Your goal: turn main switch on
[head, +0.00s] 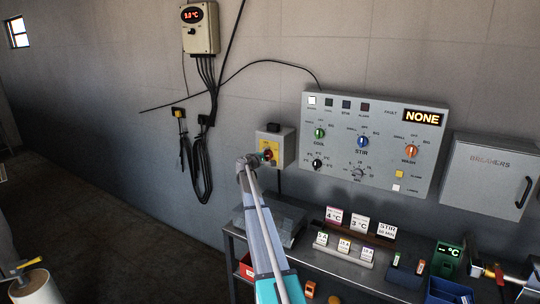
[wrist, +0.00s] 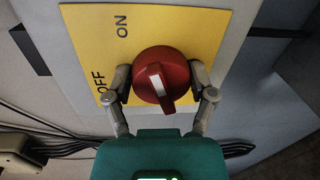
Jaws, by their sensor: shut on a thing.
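The main switch is a red round knob (wrist: 161,76) with a white stripe on its raised grip, set on a yellow plate (wrist: 190,25) marked ON and OFF. In the wrist view the grip runs almost up and down, leaning slightly, and I cannot tell which word it points to. My gripper (wrist: 165,88) has one finger on each side of the knob and is shut on it. In the head view the grey switch box (head: 286,134) hangs on the wall, its yellow plate partly hidden by my gripper (head: 262,158).
A control panel (head: 343,115) with several knobs and a NONE display is right of the switch box. A breaker cabinet (head: 490,178) is further right. A bench (head: 345,279) with cards and small items stands below. Black cables (head: 203,165) hang at the left.

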